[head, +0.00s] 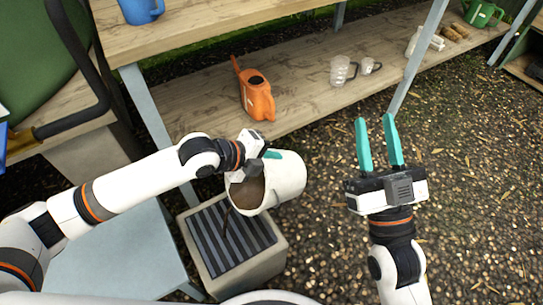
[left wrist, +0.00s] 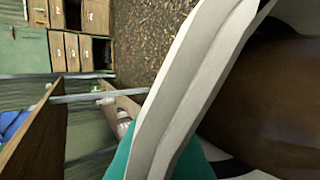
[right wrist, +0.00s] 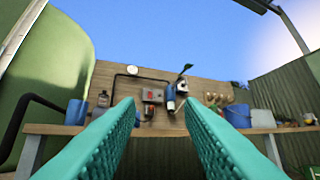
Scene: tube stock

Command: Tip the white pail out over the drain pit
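The white pail (head: 288,180) is tipped on its side in the head view, its mouth facing left and down over the drain pit (head: 268,262). Brown contents show inside it, and a thin dark streak runs from its lip down to the grate. My left gripper (head: 268,154) is shut on the pail's upper wall near the rim. In the left wrist view the pail's pale wall (left wrist: 205,75) and brown inside fill the right side; a teal finger shows beside the wall. My right gripper (head: 379,142) is open and empty, right of the pail; its fingers (right wrist: 160,125) are apart.
A wooden shelf (head: 300,75) behind holds an orange watering can (head: 257,95) and clear jugs (head: 342,70). A blue-grey table (head: 110,255) stands left of the pit. A blue container (head: 140,10) is on the upper bench. Gravel ground at right is clear.

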